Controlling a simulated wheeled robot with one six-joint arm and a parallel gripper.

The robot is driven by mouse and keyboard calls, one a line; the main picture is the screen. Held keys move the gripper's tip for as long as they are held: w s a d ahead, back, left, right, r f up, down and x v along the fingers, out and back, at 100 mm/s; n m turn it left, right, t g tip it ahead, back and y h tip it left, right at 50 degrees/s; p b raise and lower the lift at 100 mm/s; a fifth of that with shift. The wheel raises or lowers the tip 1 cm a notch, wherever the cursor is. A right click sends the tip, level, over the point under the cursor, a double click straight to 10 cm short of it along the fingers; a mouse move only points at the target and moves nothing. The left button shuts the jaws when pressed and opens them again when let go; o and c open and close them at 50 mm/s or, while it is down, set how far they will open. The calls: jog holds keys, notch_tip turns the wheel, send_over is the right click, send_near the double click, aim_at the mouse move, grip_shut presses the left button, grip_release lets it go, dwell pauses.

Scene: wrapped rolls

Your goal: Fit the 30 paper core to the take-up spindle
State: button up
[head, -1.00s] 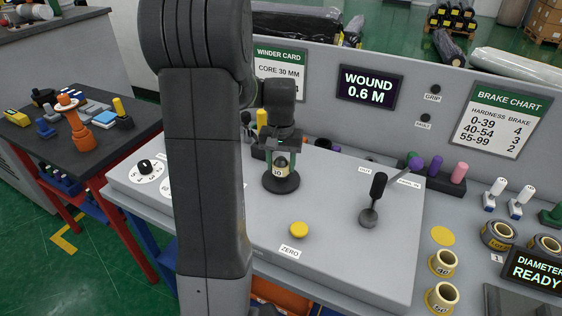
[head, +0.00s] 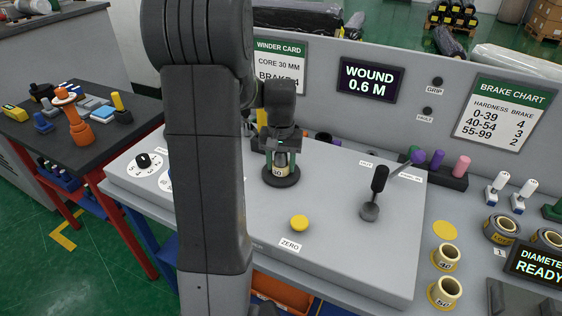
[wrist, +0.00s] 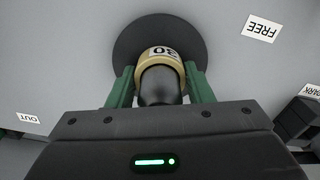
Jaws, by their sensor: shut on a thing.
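The 30 paper core (head: 281,169) is a short cream ring with a "30" label. It sits low around the dark rounded spindle (head: 281,157), close to the black round base plate (head: 282,182). My gripper (head: 281,165) reaches down over the spindle with its green fingers on both sides of the core. In the wrist view the core (wrist: 160,55) is between the green fingers (wrist: 158,82), and the dark spindle top (wrist: 158,86) stands up through it. Whether the core's lower edge touches the base plate is hard to tell.
A yellow button (head: 299,222) labelled ZERO and a black-handled lever (head: 377,185) stand on the grey panel. Cores marked 40 (head: 445,256) and 50 (head: 446,291) are at the right. The winder card reads core 30 mm. My arm hides part of the panel.

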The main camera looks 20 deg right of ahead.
jog(key=o, duration=1.1)
jog(key=shift+c, duration=0.2)
notch_tip(320, 180, up, 14)
jog(key=shift+f, duration=0.15)
jog(key=shift+f, duration=0.1)
notch_tip(320, 180, down, 14)
jog(key=shift+r, duration=0.5)
jog(key=shift+f, duration=0.1)
